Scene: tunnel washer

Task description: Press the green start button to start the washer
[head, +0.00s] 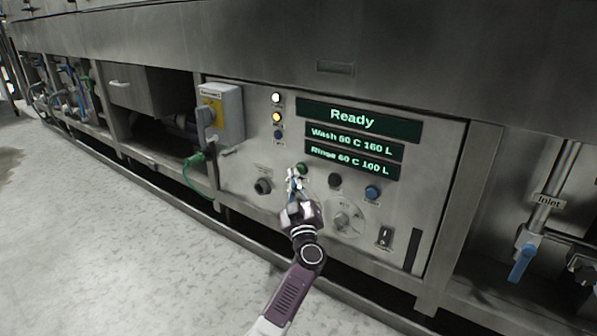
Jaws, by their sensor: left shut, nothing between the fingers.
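The green start button (302,169) sits on the washer's steel control panel (236,172), below the displays. My left gripper (294,173) is shut and empty, with its fingertips at the button's left side in the picture. I cannot tell whether the fingertips touch it. The gripper hides part of the panel below the button. The top display (352,118) reads "Ready". Two lower displays show "Wash 60 C 160 L" (353,141) and "Rinse 60 C 100 L" (350,161). My right gripper is not in view.
A black button (335,181) and a blue button (372,193) lie right of the green one. A dark knob (263,186) is to its left, a dial (345,219) and a rocker switch (385,236) below. A grey switch box (221,112) juts out at the left.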

